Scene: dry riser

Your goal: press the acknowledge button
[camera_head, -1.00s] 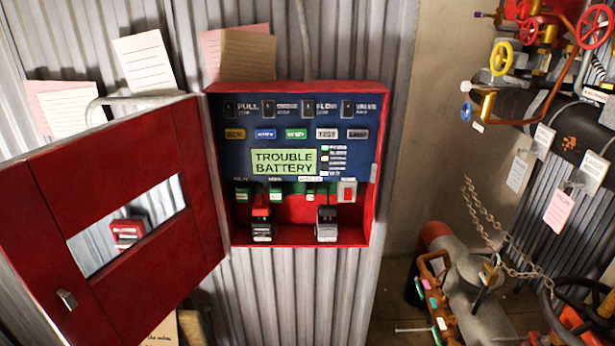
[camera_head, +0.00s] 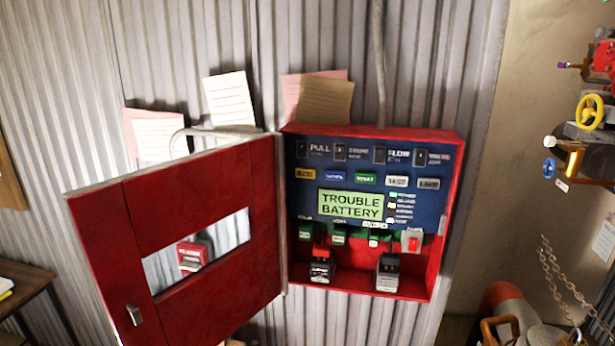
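The red alarm panel box (camera_head: 448,215) hangs on the corrugated wall with its door open to the left. Its blue face holds a row of small coloured buttons. The leftmost is a yellow button (camera_head: 305,174) whose label seems to read ACK. Blue, green, white and grey buttons follow to its right. Below them a green display (camera_head: 350,204) reads TROUBLE BATTERY. Neither of my grippers shows in the view.
The open red door (camera_head: 190,215) with its window stands out on the left. Two batteries (camera_head: 388,273) sit in the box bottom. Paper notes (camera_head: 226,102) are on the wall above. Valves and pipes (camera_head: 590,112) and a chain (camera_head: 552,275) are at right. A wooden table (camera_head: 25,285) is at lower left.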

